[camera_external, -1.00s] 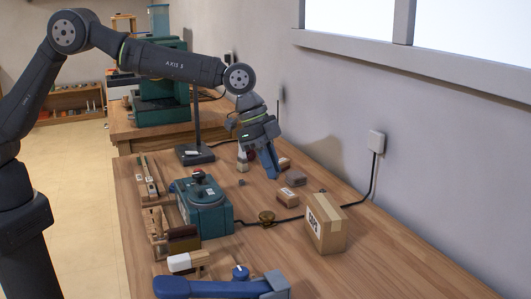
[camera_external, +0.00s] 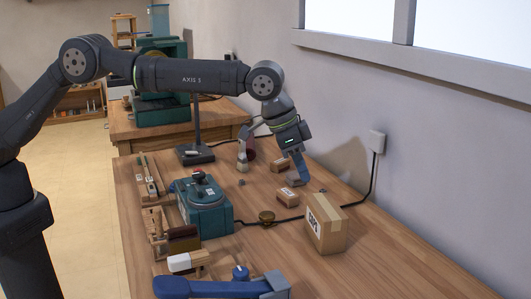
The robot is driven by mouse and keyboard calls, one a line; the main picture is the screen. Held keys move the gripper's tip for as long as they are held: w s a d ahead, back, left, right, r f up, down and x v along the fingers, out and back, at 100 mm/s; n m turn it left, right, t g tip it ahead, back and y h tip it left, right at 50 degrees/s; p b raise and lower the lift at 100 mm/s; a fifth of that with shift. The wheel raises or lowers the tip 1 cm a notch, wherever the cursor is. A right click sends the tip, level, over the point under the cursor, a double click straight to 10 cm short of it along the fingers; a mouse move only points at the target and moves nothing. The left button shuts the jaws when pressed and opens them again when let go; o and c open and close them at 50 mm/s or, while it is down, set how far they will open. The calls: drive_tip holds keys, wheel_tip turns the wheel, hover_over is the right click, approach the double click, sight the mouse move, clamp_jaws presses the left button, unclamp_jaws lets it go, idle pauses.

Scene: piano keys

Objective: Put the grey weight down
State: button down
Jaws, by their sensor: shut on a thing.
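My gripper (camera_external: 301,183) is at the middle right of the picture, pointing down close to the tabletop. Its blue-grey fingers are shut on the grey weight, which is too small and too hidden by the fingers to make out. I cannot tell whether the weight touches the wooden table (camera_external: 380,255).
A larger cardboard box (camera_external: 326,225) stands in front of the gripper. A teal machine (camera_external: 203,205) and a black stand (camera_external: 195,152) are to the left. A black cable (camera_external: 345,200) runs to the wall. The right front of the table is clear.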

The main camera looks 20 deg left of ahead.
hover_over(316, 200)
drive_tip(key=a, duration=0.1)
drive_tip(key=f, duration=0.3)
drive_tip(key=shift+s+f, duration=0.25)
drive_tip(key=shift+s, duration=0.05)
drive_tip(key=shift+a+f, duration=0.1)
drive_tip(key=shift+f, duration=1.9)
drive_tip(key=shift+f, duration=0.1)
drive_tip(key=c, duration=1.4)
unclamp_jaws()
drive_tip(key=shift+c, duration=0.2)
drive_tip(key=v, duration=1.2)
